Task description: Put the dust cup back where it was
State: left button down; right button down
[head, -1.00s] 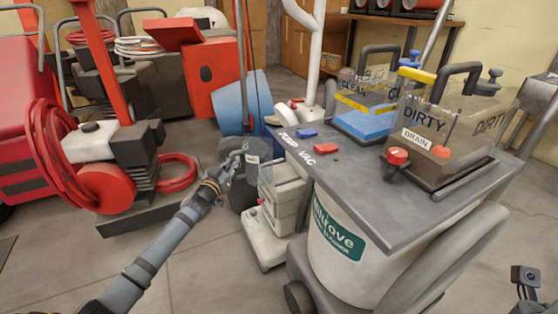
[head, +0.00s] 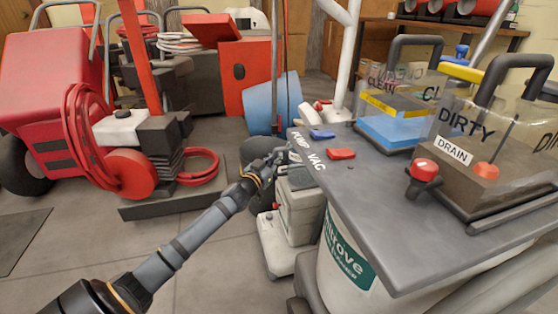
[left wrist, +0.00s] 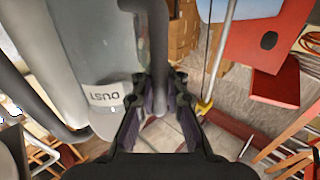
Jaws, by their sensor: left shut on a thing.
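The grey dust cup (left wrist: 95,60), with a DUST label, fills the left part of the left wrist view. In the head view only part of the dark grey cup (head: 254,150) shows behind my gripper. My left gripper (head: 268,168) has its fingers closed around the cup's handle (left wrist: 152,45), also in the left wrist view (left wrist: 158,98). In the head view the cup is just left of the pale vacuum body (head: 297,212). I cannot tell whether it touches that body. My right gripper is out of view.
A grey-topped cart marked PUMP VAC (head: 385,215) stands close on the right, carrying the CLEAN tank (head: 395,125) and the DIRTY tank (head: 490,150). A red machine with a coiled hose (head: 130,165) stands at the left. Floor (head: 205,255) is open before it.

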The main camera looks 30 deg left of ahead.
pick_arm(q)
jog(key=shift+f, duration=0.1)
jog(key=c, duration=1.4)
grip_release()
jog(key=s+p, duration=0.1)
jog(key=s, duration=0.3)
jog(key=s+p, duration=0.2)
jog(key=s, duration=0.2)
jog(key=s+d+p, duration=0.1)
jog(key=s+p, duration=0.1)
jog(key=s, duration=0.2)
